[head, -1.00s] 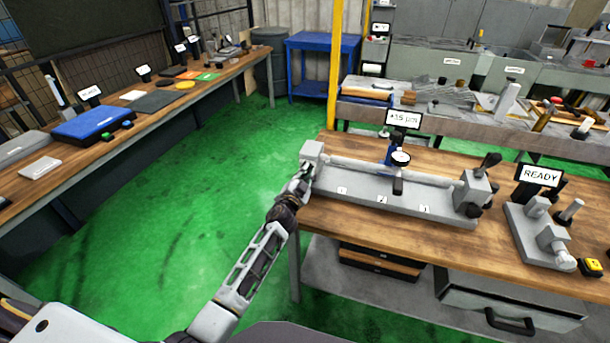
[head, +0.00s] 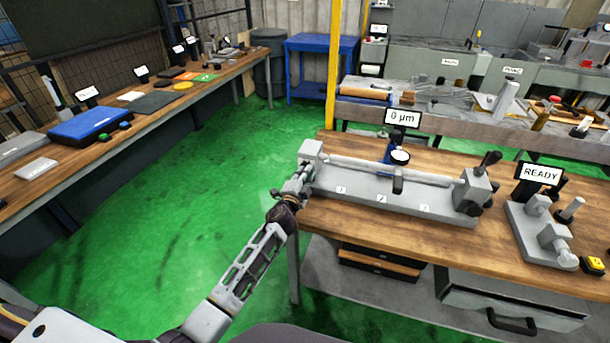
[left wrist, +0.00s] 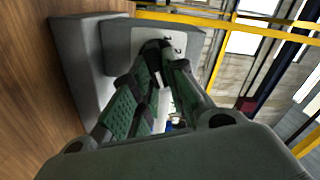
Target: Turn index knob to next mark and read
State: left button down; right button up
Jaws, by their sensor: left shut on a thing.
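The long grey bench fixture (head: 370,196) holds a thin horizontal bar (head: 425,178) between its left end block (head: 311,150) and right end block (head: 474,190). A dial gauge (head: 400,157) stands over the bar, and the display (head: 402,118) behind it reads 0 µm. My left gripper (head: 303,180) is at the outer side of the left end block. In the left wrist view its fingers (left wrist: 158,52) are closed together against the grey block (left wrist: 125,50), which bears small dark marks. The index knob between the fingertips is mostly hidden.
A second grey device (head: 540,232) with a READY display (head: 541,175) stands to the right, near a yellow button (head: 593,264). A long side bench (head: 60,195) runs along the left. The green floor (head: 190,190) between the benches is clear.

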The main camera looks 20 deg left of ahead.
pick_arm(q)
jog(key=c, duration=1.4)
grip_release()
jog(key=shift+c, duration=0.2)
jog(key=s, duration=1.2)
jog(key=shift+a, duration=0.15)
